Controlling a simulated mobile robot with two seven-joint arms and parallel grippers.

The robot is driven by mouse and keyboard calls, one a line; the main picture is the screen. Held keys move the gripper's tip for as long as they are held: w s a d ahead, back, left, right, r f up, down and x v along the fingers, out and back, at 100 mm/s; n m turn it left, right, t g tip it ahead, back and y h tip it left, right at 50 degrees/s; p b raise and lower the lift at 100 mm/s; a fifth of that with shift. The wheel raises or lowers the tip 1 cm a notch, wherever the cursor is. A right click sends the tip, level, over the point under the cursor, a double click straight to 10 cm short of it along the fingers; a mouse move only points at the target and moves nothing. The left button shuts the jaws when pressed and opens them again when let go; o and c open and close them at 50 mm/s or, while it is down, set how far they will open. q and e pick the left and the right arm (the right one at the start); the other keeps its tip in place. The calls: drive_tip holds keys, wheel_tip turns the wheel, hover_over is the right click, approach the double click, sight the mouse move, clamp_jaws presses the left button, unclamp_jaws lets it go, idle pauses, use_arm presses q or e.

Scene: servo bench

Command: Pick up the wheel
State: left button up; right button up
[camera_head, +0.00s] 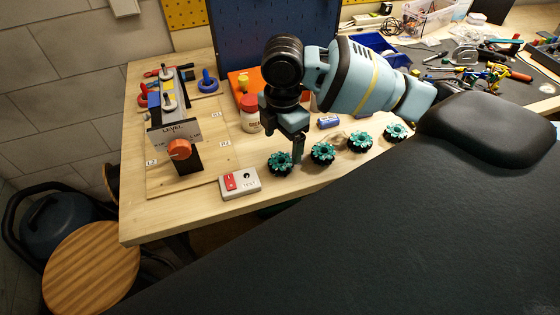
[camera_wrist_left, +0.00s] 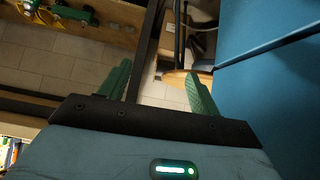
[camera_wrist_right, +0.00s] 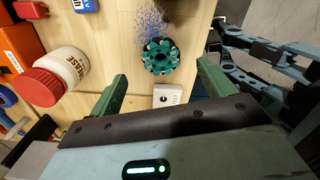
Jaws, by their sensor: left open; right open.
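Several teal-and-black wheels stand in a row along the front of the wooden bench. The leftmost wheel (camera_head: 279,162) is closest to my right gripper (camera_head: 297,150); other wheels (camera_head: 322,153) (camera_head: 360,141) (camera_head: 396,132) lie to its right. In the right wrist view one wheel (camera_wrist_right: 158,56) lies ahead, roughly between the open fingers of my right gripper (camera_wrist_right: 163,80) and apart from them. That gripper is empty. My left gripper (camera_wrist_left: 158,70) is open and empty, with tiled floor beyond it; it does not show in the head view.
A small box with a red switch (camera_head: 240,183) sits left of the leftmost wheel. A grease jar (camera_head: 250,113) stands behind my right gripper. A board with a level dial (camera_head: 180,149) is at the left. A round wooden stool (camera_head: 91,268) stands beside the bench.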

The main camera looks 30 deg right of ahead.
sight(280, 158)
drive_tip(key=shift+f, duration=0.65)
drive_tip(key=shift+w+f, duration=0.1)
drive_tip(key=shift+f, duration=0.05)
drive_tip(key=shift+a+f, duration=0.15)
drive_tip(key=shift+f, duration=0.15)
drive_tip(key=f, duration=0.3)
drive_tip(key=shift+s+a+f, duration=0.2)
drive_tip(key=shift+a+f, duration=0.05)
drive_tip(key=shift+f, duration=0.4)
use_arm(q)
drive_tip(key=shift+w+r, duration=0.15)
drive_tip(key=shift+w, duration=0.2)
use_arm(e)
drive_tip(key=c, duration=1.2)
use_arm(q)
drive_tip(key=shift+d, duration=0.15)
use_arm(e)
drive_tip(key=shift+r, duration=0.15)
